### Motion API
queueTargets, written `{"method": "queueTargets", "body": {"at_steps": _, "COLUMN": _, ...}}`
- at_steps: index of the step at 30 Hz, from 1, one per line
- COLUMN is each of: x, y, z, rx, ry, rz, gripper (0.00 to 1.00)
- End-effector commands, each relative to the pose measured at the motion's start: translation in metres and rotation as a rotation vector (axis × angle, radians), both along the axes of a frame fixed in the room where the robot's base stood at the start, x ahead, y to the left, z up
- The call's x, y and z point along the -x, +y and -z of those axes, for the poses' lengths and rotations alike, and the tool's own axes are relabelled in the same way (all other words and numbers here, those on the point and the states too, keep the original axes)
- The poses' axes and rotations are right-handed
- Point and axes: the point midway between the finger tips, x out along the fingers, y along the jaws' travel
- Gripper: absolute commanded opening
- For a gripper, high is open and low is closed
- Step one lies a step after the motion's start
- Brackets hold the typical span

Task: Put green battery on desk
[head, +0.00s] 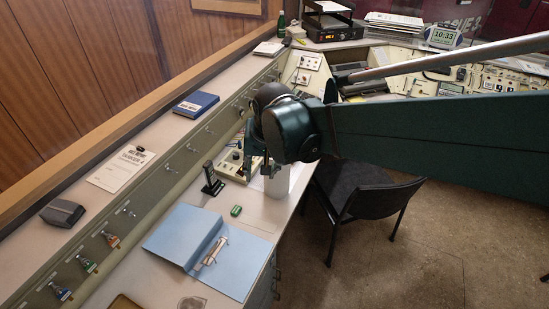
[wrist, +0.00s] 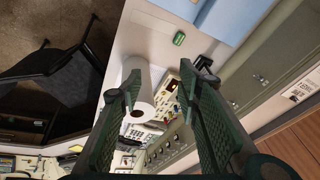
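A small green block (head: 236,210), which looks like the green battery, lies on the light desk (head: 262,215) behind the blue folder. It also shows in the wrist view (wrist: 179,38), beyond my fingertips near the top. My gripper (head: 258,165) hangs over the desk, farther back than the green block. In the wrist view my gripper (wrist: 158,84) has its two fingers wide apart with nothing held between them. The white paper roll (wrist: 143,98) stands below and partly behind the left finger.
An open blue folder (head: 180,235) lies nearer on the desk. A black stand (head: 211,180) and a beige keypad unit (head: 232,165) are close to the green block. The white roll (head: 278,183) stands at the desk's right edge, beside a black chair (head: 365,190).

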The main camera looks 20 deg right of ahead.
Motion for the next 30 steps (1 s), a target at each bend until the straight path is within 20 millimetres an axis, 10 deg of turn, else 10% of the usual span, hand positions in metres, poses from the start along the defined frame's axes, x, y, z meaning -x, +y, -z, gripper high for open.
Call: {"method": "queueTargets", "body": {"at_steps": 30, "x": 0.119, "y": -0.042, "z": -0.043, "rx": 0.16, "ry": -0.256, "rz": -0.278, "gripper": 0.34}}
